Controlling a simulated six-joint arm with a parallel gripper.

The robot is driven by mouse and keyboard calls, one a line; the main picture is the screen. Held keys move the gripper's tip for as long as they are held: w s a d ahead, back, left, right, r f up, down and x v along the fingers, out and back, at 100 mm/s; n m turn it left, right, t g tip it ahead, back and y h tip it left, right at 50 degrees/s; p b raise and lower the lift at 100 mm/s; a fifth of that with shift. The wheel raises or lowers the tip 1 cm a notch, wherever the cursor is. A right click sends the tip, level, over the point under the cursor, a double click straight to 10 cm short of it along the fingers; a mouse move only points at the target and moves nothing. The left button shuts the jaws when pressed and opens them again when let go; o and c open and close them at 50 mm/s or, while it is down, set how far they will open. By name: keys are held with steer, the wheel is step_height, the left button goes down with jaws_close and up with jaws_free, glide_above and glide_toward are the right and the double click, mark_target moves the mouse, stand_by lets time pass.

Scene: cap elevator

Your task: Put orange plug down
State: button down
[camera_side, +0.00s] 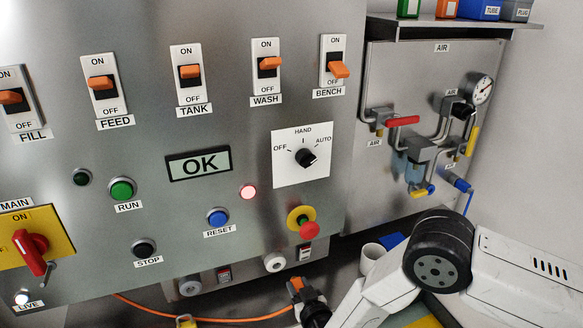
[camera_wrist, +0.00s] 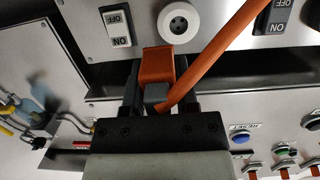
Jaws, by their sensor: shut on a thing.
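The orange plug (camera_wrist: 157,64) is between the two dark fingers of my gripper (camera_wrist: 158,78) in the wrist view. My gripper is shut on it. An orange cable (camera_wrist: 215,50) runs from the plug's grey end to the upper right. In the side view my gripper (camera_side: 309,296) is at the bottom centre, in front of the lower panel. A small orange part of the plug (camera_side: 295,285) shows there, and the cable (camera_side: 215,320) trails left from it. A white round socket (camera_wrist: 179,22) is close to the plug in the wrist view; they look apart.
Two sockets sit low on the panel, one right (camera_side: 274,263) and one left (camera_side: 190,288), each beside a rocker switch. A red emergency button (camera_side: 309,230) is above my gripper. A white cup (camera_side: 373,254) and blue item (camera_side: 392,241) stand behind my arm.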

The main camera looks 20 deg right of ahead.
steer(key=s+d+r, duration=0.5)
steer(key=s+d, duration=0.4)
steer(key=d, duration=0.1)
steer(key=shift+s+d, duration=0.3)
steer(key=shift+s, duration=0.1)
steer(key=shift+w, duration=0.1)
glide_above(316, 288)
steer(key=s, duration=0.3)
steer(key=f, duration=0.8)
steer(key=shift+a+f, duration=0.35)
steer(key=shift+a, duration=0.05)
steer(key=shift+w+a+f, duration=0.1)
steer(key=shift+w+f, duration=0.2)
steer(key=shift+f, duration=0.1)
steer(key=shift+f, duration=0.1)
steer(key=shift+w+f, duration=0.15)
steer(key=shift+w, duration=0.05)
steer(key=shift+f, duration=1.5)
